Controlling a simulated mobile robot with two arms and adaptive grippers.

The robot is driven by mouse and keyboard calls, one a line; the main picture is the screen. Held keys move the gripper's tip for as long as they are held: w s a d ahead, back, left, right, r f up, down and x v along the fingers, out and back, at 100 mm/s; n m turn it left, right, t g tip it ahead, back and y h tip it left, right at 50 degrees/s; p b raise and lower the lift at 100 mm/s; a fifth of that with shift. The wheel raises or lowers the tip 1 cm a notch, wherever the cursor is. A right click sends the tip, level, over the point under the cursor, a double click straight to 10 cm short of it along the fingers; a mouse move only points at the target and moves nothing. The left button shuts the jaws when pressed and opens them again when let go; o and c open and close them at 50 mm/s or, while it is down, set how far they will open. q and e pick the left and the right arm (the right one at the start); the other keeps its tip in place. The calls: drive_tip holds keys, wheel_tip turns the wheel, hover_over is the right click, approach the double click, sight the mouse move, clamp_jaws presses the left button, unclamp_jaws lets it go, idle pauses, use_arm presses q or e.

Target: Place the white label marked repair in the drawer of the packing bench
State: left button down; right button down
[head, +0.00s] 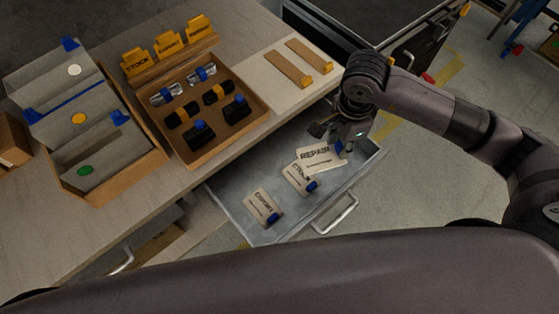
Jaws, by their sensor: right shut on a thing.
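The white label marked REPAIR (316,155) is at or just above the right part of the open drawer (229,195) of the packing bench (165,205). My right gripper (344,148) is shut on the label near its blue part, over the drawer's far right end. I cannot tell whether the label touches the drawer floor. Two other white labels lie in the drawer: one (296,181) is partly covered by the REPAIR label, and the other (262,206) lies nearer the front left. My left gripper is not in view.
On the bench, a cardboard tray (228,143) holds several black and silver parts, with yellow tags (137,63) standing behind it. A box with grey dividers (70,152) stands at left. Two tan strips (287,69) lie at back right. Floor is clear right of the drawer.

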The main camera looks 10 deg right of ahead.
drive_tip(key=m, duration=0.1)
drive_tip(key=w+m, duration=0.1)
drive_tip(key=shift+f+m+b, duration=0.15)
drive_tip(key=shift+m+b, duration=0.2)
drive_tip(key=shift+m, duration=0.05)
drive_tip(key=m, duration=0.2)
drive_tip(key=w+m+b, duration=0.1)
drive_tip(key=m, duration=0.1)
drive_tip(key=shift+w+d+m, duration=0.15)
drive_tip(key=shift+d+m, duration=0.05)
drive_tip(key=shift+m, duration=0.2)
drive_tip(key=m+b, duration=0.1)
drive_tip(key=m, duration=0.1)
drive_tip(key=w+m, duration=0.1)
drive_tip(key=m, duration=0.1)
drive_tip(key=shift+w+d+b, duration=0.1)
drive_tip(key=shift+b, duration=0.3)
drive_tip(key=w+r+m+b, duration=0.2)
drive_tip(key=w+m+b, duration=0.25)
drive_tip(key=m, duration=1.55)
drive_tip(key=f, duration=0.6)
drive_tip(key=f+b, duration=0.1)
drive_tip(key=f, duration=1.2)
drive_tip(key=shift+s+d+f, duration=0.3)
drive_tip(key=shift+s+f, duration=0.1)
